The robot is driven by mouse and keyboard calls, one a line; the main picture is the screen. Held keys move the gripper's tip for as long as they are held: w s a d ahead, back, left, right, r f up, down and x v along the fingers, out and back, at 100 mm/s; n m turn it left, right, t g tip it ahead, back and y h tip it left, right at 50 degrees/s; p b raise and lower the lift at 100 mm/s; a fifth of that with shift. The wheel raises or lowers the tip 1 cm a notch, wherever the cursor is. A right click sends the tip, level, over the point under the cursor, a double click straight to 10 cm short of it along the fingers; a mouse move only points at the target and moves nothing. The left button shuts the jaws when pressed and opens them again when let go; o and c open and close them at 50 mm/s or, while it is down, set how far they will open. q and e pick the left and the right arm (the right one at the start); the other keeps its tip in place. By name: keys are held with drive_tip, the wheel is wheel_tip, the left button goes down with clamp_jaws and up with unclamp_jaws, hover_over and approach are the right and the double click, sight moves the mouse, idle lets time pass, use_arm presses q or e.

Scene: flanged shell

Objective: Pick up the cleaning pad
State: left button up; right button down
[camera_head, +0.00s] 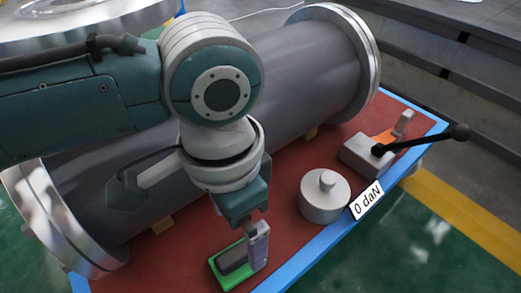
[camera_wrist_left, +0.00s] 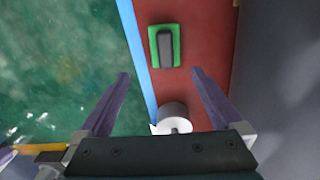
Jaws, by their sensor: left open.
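The cleaning pad (camera_head: 226,272) is a green rectangular pad with a dark grey grip on top. It lies on the red tabletop (camera_head: 180,271) near the blue front edge. It also shows in the left wrist view (camera_wrist_left: 154,47), ahead of and between the fingers. My left gripper (camera_head: 256,262) points down and appears beside or above the pad in the head view, covering part of it. In the left wrist view my left gripper (camera_wrist_left: 160,80) has its two fingers wide apart with nothing between them. My right gripper is not in view.
A large grey flanged shell (camera_head: 310,75) lies along the back of the table. A grey cylindrical weight (camera_head: 324,198) stands right of the gripper, near a "0 daN" label (camera_head: 367,200). A clamp block with a black-knobbed lever (camera_head: 420,143) sits at the far right.

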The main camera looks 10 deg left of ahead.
sight(236, 253)
use_arm(q)
drive_tip(key=shift+w+a+f+b, duration=0.15)
drive_tip(key=shift+f+b, duration=0.15)
drive_tip(key=shift+f, duration=0.3)
drive_tip(key=shift+w+a+f+b, duration=0.1)
drive_tip(key=shift+f+b, duration=0.15)
drive_tip(key=shift+f, duration=0.35)
wheel_tip(236, 253, down, 4)
drive_tip(key=b, duration=0.3)
drive_tip(key=shift+s+f+b, duration=0.1)
drive_tip(key=shift+f+b, duration=0.05)
drive_tip(key=shift+b, duration=0.2)
drive_tip(key=f+b, duration=0.1)
drive_tip(key=b, duration=0.1)
drive_tip(key=f+b, duration=0.3)
drive_tip(key=f, duration=0.1)
drive_tip(key=shift+a+f+b, duration=0.1)
drive_tip(key=shift+a+b, duration=0.2)
drive_tip(key=shift+b, duration=0.1)
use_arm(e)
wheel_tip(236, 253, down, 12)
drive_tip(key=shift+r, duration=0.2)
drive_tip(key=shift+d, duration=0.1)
use_arm(q)
drive_tip(key=shift+c, duration=0.5)
drive_tip(key=c, duration=1.3)
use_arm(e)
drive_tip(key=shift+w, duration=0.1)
